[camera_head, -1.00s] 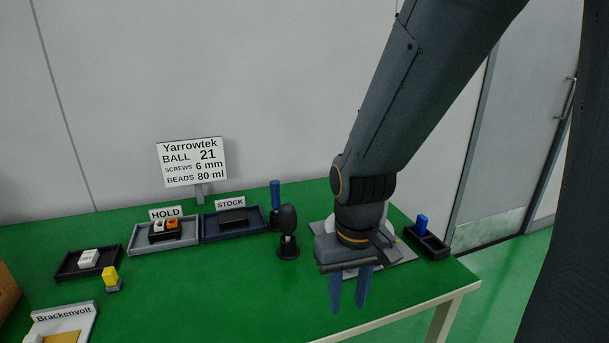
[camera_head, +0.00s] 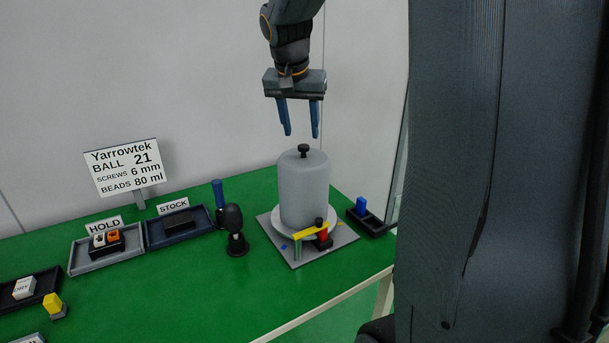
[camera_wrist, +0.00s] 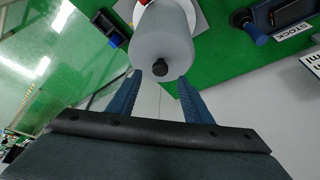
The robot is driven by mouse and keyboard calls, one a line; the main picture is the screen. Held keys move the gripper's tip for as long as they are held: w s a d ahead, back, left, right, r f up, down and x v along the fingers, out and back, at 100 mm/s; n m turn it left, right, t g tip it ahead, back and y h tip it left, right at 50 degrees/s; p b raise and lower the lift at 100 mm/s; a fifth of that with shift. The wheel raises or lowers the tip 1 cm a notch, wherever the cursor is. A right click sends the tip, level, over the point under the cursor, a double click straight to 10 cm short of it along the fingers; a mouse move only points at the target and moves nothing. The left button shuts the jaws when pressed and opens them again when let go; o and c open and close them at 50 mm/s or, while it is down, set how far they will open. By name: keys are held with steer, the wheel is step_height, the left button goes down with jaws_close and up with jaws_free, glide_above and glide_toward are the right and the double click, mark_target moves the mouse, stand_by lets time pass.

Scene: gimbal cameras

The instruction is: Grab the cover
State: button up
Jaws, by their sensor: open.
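The cover (camera_head: 303,195) is a grey cylinder with a rounded top and a small black knob (camera_head: 304,149). It stands upright on a round white base on a grey plate (camera_head: 283,252). My gripper (camera_head: 301,135) is open and empty, pointing down just above the knob and apart from it. In the wrist view the cover (camera_wrist: 163,35) lies beyond the fingertips, and its knob (camera_wrist: 160,67) shows between the two blue fingers (camera_wrist: 153,88). What is inside the cover is hidden.
A yellow bar with a red and black post (camera_head: 321,235) stands at the cover's front. A dark tray with a blue block (camera_head: 361,206) is to the right. A black rounded tool (camera_head: 234,228), a blue-handled tool (camera_head: 218,194) and the STOCK tray (camera_head: 158,237) are to the left.

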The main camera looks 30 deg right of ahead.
mark_target(303, 145)
steer(key=shift+p+x, duration=0.9)
steer(key=shift+x, duration=1.9)
jaws_close()
